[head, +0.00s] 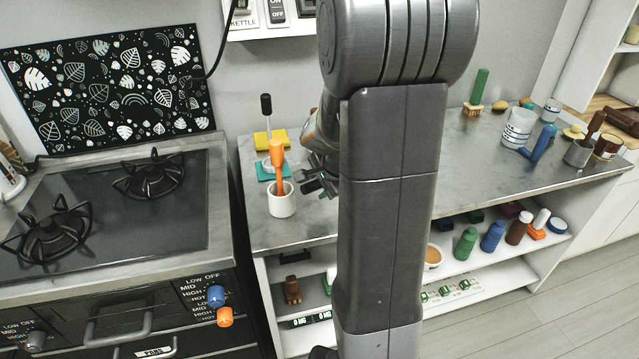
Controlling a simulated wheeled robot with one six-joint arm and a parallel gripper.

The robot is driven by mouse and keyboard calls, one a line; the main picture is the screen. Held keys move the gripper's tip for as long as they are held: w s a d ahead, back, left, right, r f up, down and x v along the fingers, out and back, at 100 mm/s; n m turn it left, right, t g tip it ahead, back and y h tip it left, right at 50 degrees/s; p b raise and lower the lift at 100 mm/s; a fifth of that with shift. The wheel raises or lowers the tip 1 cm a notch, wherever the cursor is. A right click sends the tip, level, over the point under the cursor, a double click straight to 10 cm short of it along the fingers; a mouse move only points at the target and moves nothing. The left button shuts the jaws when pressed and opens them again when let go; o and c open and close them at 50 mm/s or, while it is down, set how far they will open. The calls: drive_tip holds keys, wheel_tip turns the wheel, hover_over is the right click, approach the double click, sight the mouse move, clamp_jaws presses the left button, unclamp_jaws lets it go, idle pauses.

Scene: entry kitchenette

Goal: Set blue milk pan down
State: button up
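I cannot make out a blue milk pan anywhere in the head view. My gripper (318,184) shows only in part behind my own arm, its dark fingers above the left part of the grey counter (292,232). It is close to the right side of a white pot (282,205) with an orange-handled tool (277,154) standing in it. I cannot tell whether it touches the pot, whether its fingers are apart, or whether it holds something. My arm hides the middle of the counter.
A black hob (110,225) with two bare burner grates stands at the left. A white tub (519,128), a blue object (543,142) and a grey cup (579,152) stand on the right of the counter. Shelves below hold bottles. The counter between my arm and the tub looks clear.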

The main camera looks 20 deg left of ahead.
drive_tip(key=shift+o, duration=0.2)
drive_tip(key=shift+r, duration=0.1)
drive_tip(key=shift+r, duration=0.2)
drive_tip(key=v, duration=1.1)
drive_tip(key=shift+s+d+r+p, duration=0.2)
drive_tip(key=shift+r+p, duration=0.05)
drive_tip(key=shift+p, duration=0.05)
drive_tip(key=x, duration=1.2)
